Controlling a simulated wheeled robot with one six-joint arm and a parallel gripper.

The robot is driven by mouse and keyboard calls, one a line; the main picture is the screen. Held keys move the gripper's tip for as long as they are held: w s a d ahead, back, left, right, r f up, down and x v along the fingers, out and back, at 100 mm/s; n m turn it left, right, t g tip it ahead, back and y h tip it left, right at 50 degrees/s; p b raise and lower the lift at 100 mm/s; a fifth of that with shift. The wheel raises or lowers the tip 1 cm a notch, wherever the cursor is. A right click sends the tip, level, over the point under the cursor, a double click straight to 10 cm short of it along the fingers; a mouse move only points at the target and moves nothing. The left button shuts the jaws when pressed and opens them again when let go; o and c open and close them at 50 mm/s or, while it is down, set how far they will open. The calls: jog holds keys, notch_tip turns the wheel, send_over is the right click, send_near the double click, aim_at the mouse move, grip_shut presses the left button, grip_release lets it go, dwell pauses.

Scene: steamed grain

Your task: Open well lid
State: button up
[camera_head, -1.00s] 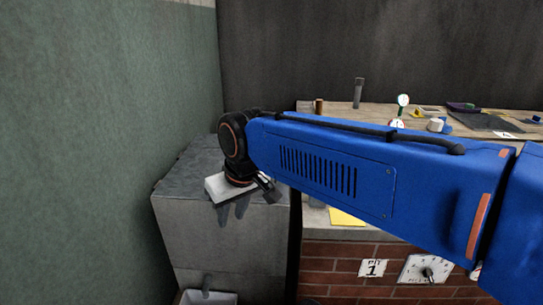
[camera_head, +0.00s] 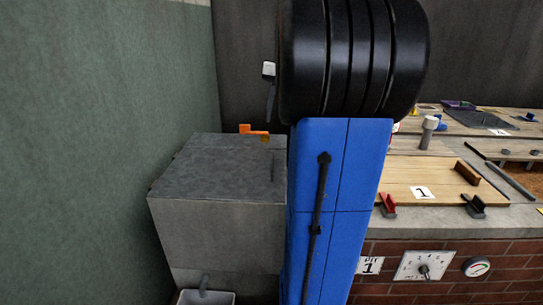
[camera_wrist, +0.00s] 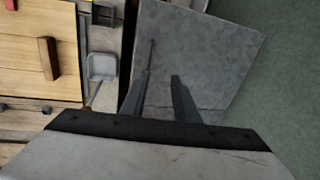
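A pale wooden lid (camera_head: 425,178) with a white "1" label and a brown wooden handle (camera_head: 467,173) lies flat over the brick-fronted pit at the right of the head view. In the wrist view the lid (camera_wrist: 25,70) and its handle (camera_wrist: 48,58) are at the left. My gripper (camera_wrist: 160,76) has its two fingers apart, with nothing between them. It is over the grey block, off to the side of the lid and not touching the handle. In the head view my arm hides the lid's left edge and most of my gripper.
The grey block (camera_head: 215,170) stands left of the pit, near the green wall (camera_head: 100,130). An orange piece (camera_head: 255,131) shows at its back edge. A red clamp (camera_head: 388,203) and a dark clamp (camera_head: 474,205) sit at the lid's front. A dial (camera_head: 424,266) is on the bricks.

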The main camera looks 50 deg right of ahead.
aim_at(273, 161)
jog(key=shift+m, duration=0.4)
jog(key=f, duration=0.5)
jog(key=w+d+f, duration=0.1)
jog(key=f, duration=0.5)
jog(key=w+f, duration=0.1)
jog(key=f, duration=0.4)
jog(key=shift+w+d+f, duration=0.1)
jog(key=shift+d+f, duration=0.15)
jog(key=shift+d, duration=0.05)
jog(key=shift+c, duration=0.7)
grip_shut()
